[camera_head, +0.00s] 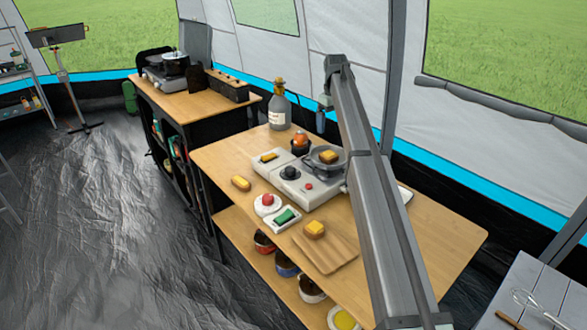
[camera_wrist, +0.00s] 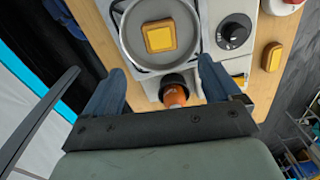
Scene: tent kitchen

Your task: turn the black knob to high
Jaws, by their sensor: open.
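The black knob (camera_head: 290,172) is on the front of the white portable stove (camera_head: 307,196), left of the burner. In the wrist view the knob (camera_wrist: 234,36) is round, with a light mark on its face, upper right of my gripper. My gripper (camera_wrist: 160,66) is open and empty, its two blue fingers apart. It does not touch the knob. In the head view my gripper (camera_head: 321,120) is above the far side of the stove, partly hidden by my arm. The knob's setting labels are too small to read.
A grey pan (camera_head: 338,162) with toast (camera_wrist: 159,38) sits on the burner. An orange-and-black object (camera_wrist: 175,94) stands behind the stove, close to my fingers. A grey bottle (camera_head: 279,112) stands further back. A red button (camera_head: 267,200) and wooden board (camera_head: 325,252) lie in front.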

